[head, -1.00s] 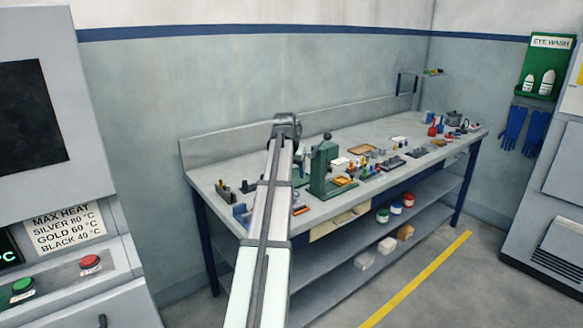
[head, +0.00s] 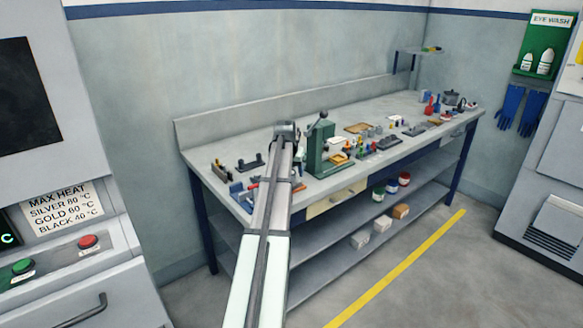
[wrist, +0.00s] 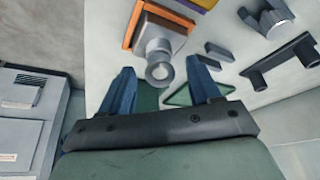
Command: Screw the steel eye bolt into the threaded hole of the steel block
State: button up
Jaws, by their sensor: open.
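In the wrist view my gripper (wrist: 160,66) has its two blue fingers spread apart. A grey metal piece with a round, ring-like end (wrist: 159,72) shows between and beyond the fingertips. It looks like the eye bolt, but I cannot tell for sure, nor whether it touches the fingers. It appears against a pale grey block-like part (wrist: 162,36) beside an orange-edged tray (wrist: 129,30). I cannot make out a threaded hole. In the head view my arm reaches over the left part of the bench, and its fingers are hidden.
A green press (head: 317,150) stands on the grey workbench (head: 225,140), just right of my arm. Several small tools and parts fill the bench to its right. Dark fixtures (head: 250,163) lie to the left. The back left of the bench is clear.

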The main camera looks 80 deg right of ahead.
aim_at(292, 177)
jog(key=shift+c, duration=0.3)
jog(key=c, duration=1)
jog(key=o, duration=1.1)
jog(key=shift+c, duration=1.6)
jog(key=shift+r, duration=2.55)
